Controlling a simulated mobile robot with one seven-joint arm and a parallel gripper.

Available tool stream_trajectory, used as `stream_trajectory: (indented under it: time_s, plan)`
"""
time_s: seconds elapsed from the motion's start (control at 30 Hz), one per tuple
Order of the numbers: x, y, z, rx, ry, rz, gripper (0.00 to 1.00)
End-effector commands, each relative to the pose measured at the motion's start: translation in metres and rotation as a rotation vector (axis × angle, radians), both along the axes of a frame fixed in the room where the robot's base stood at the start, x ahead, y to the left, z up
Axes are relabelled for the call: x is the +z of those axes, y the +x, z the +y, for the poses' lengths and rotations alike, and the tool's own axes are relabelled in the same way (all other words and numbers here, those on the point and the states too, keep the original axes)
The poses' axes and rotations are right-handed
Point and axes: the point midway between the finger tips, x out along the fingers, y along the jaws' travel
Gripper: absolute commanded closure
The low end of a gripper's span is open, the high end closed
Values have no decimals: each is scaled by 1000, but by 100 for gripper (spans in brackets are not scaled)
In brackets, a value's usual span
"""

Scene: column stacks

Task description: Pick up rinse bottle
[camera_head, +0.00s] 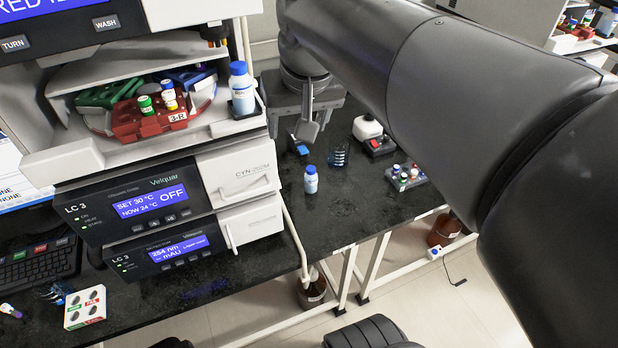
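A white bottle with a blue cap (242,88) stands upright on the right end of the instrument's open shelf. A smaller white bottle with a blue cap (311,180) stands upright on the dark bench. The labels are too small to read, so I cannot tell which is the rinse bottle. My gripper (305,132) hangs above the bench, right of the shelf bottle and, in the picture, above the small bottle. It appears apart from both, and I see nothing held. Its finger gap is not clear from this angle.
The instrument shelf (190,146) holds a red rack (150,117) with capped vials. On the bench (345,215) are a white container on a dark base (368,130) and a vial tray (407,177). Bare bench surrounds the small bottle. My arm covers the right side.

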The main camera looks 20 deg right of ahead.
Motion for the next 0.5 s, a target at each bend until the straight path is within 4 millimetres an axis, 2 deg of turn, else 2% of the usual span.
stream_trajectory:
  time_s: [0.03, 0.23, 0.5]
  plan:
    - [3, 16, -6, -22, 6, 24, 37]
    - [10, 72, -32, -104, 28, 108, 37]
    - [-1, 145, -74, -214, 53, 220, 37]
